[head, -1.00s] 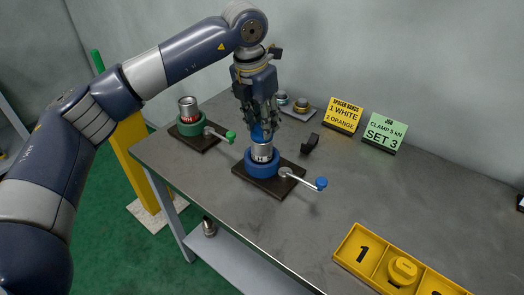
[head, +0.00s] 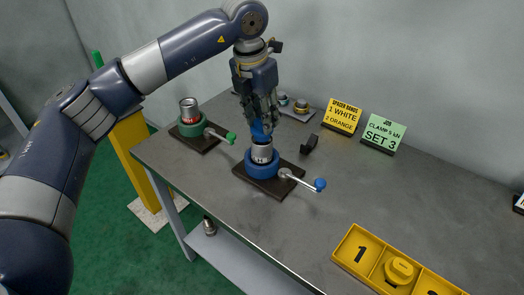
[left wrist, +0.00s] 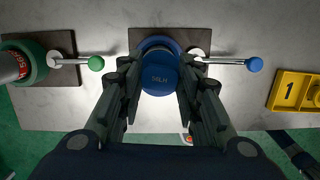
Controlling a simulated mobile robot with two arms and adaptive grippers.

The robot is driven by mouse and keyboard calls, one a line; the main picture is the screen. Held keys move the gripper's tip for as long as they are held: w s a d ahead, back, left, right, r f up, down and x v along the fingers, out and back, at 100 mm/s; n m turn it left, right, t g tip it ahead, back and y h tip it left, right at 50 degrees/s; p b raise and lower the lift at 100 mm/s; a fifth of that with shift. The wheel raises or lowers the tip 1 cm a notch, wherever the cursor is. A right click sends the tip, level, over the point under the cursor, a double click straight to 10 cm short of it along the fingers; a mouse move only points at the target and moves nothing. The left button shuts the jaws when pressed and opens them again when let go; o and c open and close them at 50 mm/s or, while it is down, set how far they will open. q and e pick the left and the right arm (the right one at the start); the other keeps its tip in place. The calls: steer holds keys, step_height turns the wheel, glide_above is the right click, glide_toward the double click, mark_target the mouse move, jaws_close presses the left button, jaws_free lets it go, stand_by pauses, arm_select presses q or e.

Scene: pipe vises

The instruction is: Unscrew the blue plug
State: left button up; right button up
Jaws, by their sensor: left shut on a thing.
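The blue plug (head: 261,132) sits at the top of a grey metal pipe (head: 262,152). The pipe stands upright in the blue vise (head: 262,168), on a dark base with a blue-knobbed handle. My left gripper (head: 261,122) points down from above and is shut on the plug. In the left wrist view the plug's round top (left wrist: 159,79), with small dark lettering, lies between the fingers (left wrist: 160,100). The fingers partly hide the plug in the head view, and its thread cannot be seen. My right gripper is not in view.
A green vise (head: 190,127) holding another pipe stands to the left. Behind are small round fittings (head: 300,105), a black block (head: 310,144), and yellow (head: 343,115) and green (head: 383,133) signs. A yellow numbered tray (head: 350,250) lies front right. The table's middle right is clear.

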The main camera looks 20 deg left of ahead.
arm_select(q)
steer(key=shift+r+p, duration=0.7)
steer(key=shift+r, duration=0.8)
